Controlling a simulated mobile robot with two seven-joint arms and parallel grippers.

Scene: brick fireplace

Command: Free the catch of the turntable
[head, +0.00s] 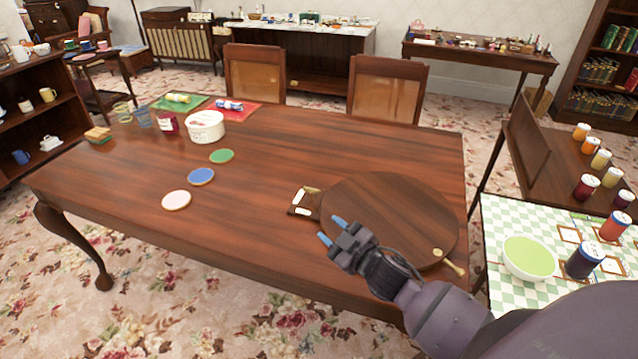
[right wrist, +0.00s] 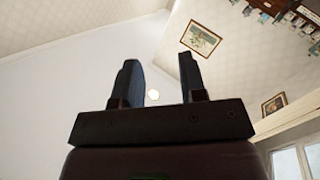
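The turntable (head: 385,215) is a round dark wooden disc lying on the right part of the wooden table. At its left edge is a small wooden piece with pale plates (head: 303,201). At its right front edge is a short brass-coloured lever (head: 455,267), near a small pale round spot on the disc. I cannot tell for sure which of these is the catch. My right gripper (head: 332,230) is over the disc's left front edge, its blue fingertips apart and empty. In the right wrist view its fingers (right wrist: 165,85) also stand apart with nothing between them. My left gripper is not in view.
The wooden table (head: 270,210) has clear room left of the turntable, apart from three round coasters (head: 201,176). A white tub (head: 205,126) and jars stand farther back. Two chairs are behind the table. A green bowl (head: 530,258) and cans stand on a checked surface at right.

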